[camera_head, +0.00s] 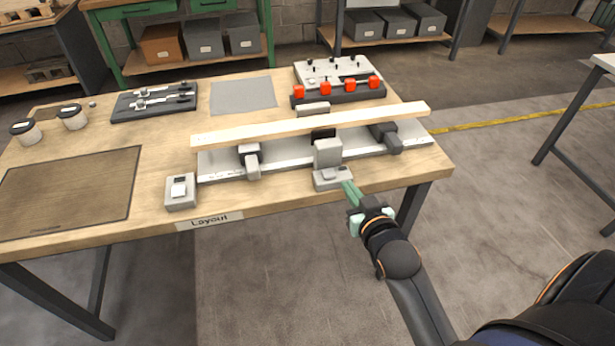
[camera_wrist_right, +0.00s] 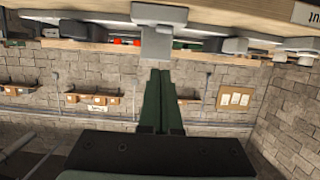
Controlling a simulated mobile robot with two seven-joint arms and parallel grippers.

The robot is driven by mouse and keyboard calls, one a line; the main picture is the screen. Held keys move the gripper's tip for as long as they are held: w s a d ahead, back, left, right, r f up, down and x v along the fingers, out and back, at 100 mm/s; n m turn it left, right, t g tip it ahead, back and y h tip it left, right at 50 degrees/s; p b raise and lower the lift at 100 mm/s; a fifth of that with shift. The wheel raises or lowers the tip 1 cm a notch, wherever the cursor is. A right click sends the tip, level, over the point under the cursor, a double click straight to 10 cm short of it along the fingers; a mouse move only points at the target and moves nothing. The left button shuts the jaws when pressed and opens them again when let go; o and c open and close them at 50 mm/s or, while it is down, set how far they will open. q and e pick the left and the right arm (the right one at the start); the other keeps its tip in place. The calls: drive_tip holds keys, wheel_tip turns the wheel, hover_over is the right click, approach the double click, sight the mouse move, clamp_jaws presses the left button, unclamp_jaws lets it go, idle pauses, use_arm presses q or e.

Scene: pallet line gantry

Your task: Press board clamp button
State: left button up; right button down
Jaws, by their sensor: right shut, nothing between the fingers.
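A long pale wooden board (camera_head: 310,125) lies across a light metal fixture (camera_head: 220,165) on the workbench. A grey clamp unit (camera_head: 327,153) stands at the middle of the fixture's front side, with a low grey base (camera_head: 322,183) that has a small raised part on top, perhaps the button. My right gripper (camera_head: 347,187) is shut and empty, its green fingers at the right front of this base. In the right wrist view the closed fingertips (camera_wrist_right: 160,72) point at a grey block (camera_wrist_right: 156,43); whether they touch cannot be told. My left gripper is out of view.
A grey box with a white rocker-like top (camera_head: 180,190) sits at the front edge, left of the fixture. Dark clamps (camera_head: 385,137) flank the board. A rack with red-orange blocks (camera_head: 325,88) stands behind it. A dark mat (camera_head: 68,190) lies left.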

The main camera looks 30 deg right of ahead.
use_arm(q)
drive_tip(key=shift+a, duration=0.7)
use_arm(e)
drive_tip(key=shift+w+a+r, duration=0.3)
drive_tip(key=shift+w+r, duration=0.15)
drive_tip(key=shift+r, duration=0.25)
hover_over(328, 174)
drive_tip(key=s, duration=0.2)
drive_tip(key=shift+w+a+f, duration=0.1)
drive_tip(key=shift+w+f, duration=0.1)
drive_tip(key=shift+f, duration=1.05)
wheel_tip(328, 174, down, 3)
drive_tip(key=shift+r+b, duration=0.15)
drive_tip(key=shift+b, duration=0.25)
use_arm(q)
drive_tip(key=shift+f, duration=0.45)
use_arm(e)
drive_tip(key=shift+s+f, duration=0.1)
drive_tip(key=shift+f, duration=0.55)
